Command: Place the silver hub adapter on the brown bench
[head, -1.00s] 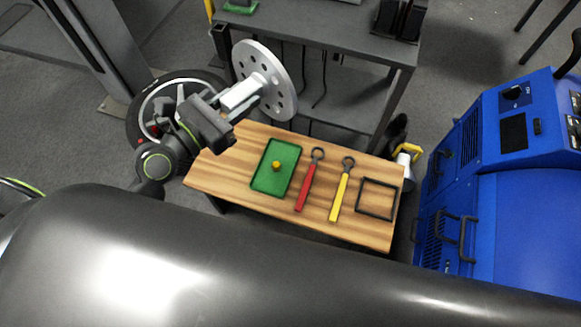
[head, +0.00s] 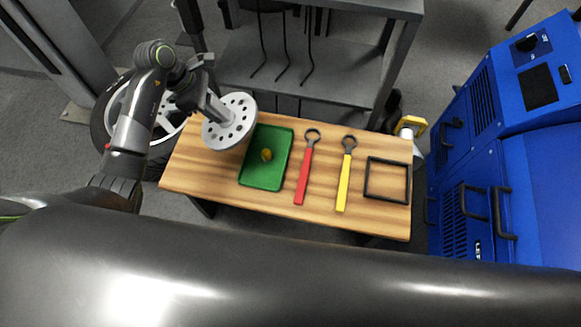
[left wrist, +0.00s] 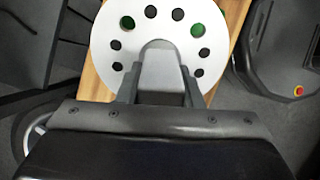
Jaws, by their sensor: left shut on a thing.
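The silver hub adapter (head: 236,126) is a round disc with a ring of holes and a central stub. My left gripper (head: 218,110) is shut on the stub and holds the disc over the left end of the brown bench (head: 215,178). In the left wrist view the disc (left wrist: 107,61) fills the top middle, with the gripper's fingers (left wrist: 160,92) on its stub. Green shows through two of its holes. I cannot tell whether the disc touches the bench. My right gripper is not in view.
On the bench lie a green tray (head: 278,138) with a yellow knob, a red wrench (head: 304,172), a yellow wrench (head: 344,180) and a black square frame (head: 386,198). A grey shelf (head: 330,70) stands behind, a blue machine (head: 510,150) at right, a wheel (head: 112,120) at left.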

